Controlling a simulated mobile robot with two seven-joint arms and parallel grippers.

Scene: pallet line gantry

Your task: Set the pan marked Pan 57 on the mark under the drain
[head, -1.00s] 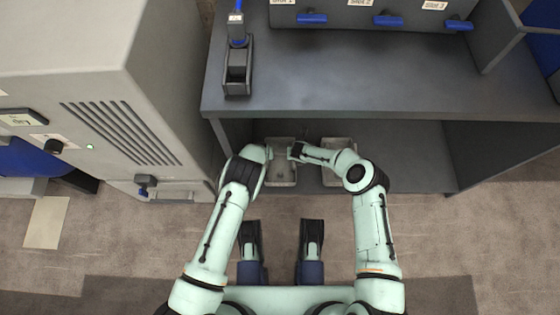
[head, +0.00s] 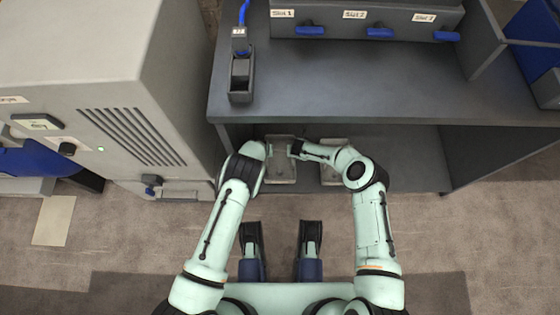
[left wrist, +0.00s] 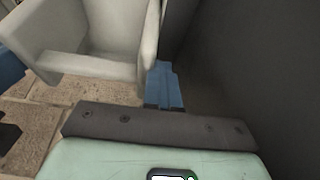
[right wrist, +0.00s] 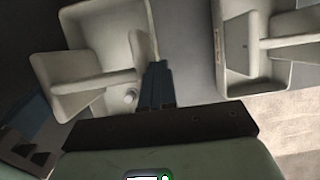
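Two pale grey pans are at the opening under the bench. My left gripper (head: 267,150) and right gripper (head: 296,149) are at opposite sides of the left pan (head: 282,172). In the left wrist view, the blue fingers (left wrist: 163,86) are closed on that pan's wall (left wrist: 146,42). In the right wrist view, the blue fingers (right wrist: 157,84) are closed on the wall of the same pan (right wrist: 92,45). The second pan (head: 330,176) is to the right, partly behind my right arm. No pan label is readable. The drain (head: 151,184) appears low on the grey cabinet, above a pale ledge (head: 186,189).
The grey cabinet (head: 150,75) stands close on the left. The dark bench top (head: 340,95) overhangs the pans, with a side panel at its left. A slotted unit with blue handles (head: 380,32) is at the back. Carpet in front is clear.

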